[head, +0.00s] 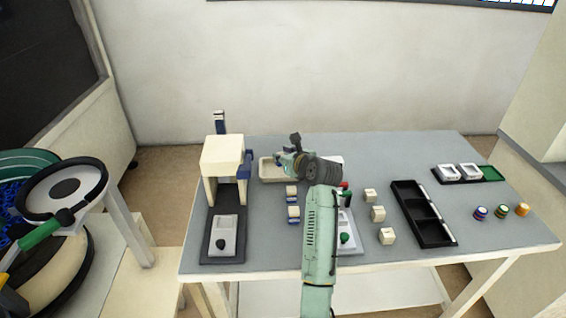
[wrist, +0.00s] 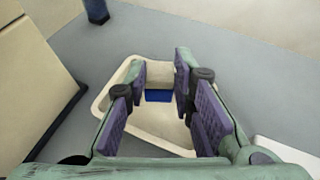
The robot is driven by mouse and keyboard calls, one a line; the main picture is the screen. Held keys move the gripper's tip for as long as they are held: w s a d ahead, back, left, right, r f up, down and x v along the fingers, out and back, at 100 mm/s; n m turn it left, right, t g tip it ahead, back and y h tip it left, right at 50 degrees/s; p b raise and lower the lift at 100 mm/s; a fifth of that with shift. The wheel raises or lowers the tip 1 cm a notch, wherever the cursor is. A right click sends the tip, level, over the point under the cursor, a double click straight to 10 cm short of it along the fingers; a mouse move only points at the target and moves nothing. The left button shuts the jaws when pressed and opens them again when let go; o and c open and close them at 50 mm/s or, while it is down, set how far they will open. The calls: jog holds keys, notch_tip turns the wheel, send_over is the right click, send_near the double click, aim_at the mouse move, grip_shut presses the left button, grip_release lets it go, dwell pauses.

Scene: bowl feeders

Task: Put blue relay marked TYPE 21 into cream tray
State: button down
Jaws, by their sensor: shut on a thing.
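The cream tray (head: 265,173) lies near the back of the table, partly hidden by my gripper (head: 286,159). In the wrist view the tray (wrist: 105,96) spreads below my gripper (wrist: 160,78). My gripper is shut on a relay with a cream upper part and a blue part (wrist: 158,96). The relay is over the tray's inside; whether it touches the floor of the tray I cannot tell. No marking on it is readable. Two more blue-and-cream relays, one (head: 291,190) behind the other (head: 294,212), stand on the table in front of the tray.
A cream press-like fixture (head: 223,155) on a dark base stands left of the tray. Several cream blocks (head: 378,213) and a black compartment tray (head: 408,200) lie to the right. Coloured round parts (head: 501,212) stand far right.

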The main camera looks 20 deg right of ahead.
jog(key=shift+f, duration=1.5)
jog(key=c, duration=1.4)
grip_release()
jog(key=shift+f, duration=0.15)
jog(key=shift+o, duration=0.2)
jog(key=b+v, duration=0.1)
jog(key=v, duration=1.1)
jog(key=shift+b, duration=0.3)
jog(key=shift+s, duration=0.1)
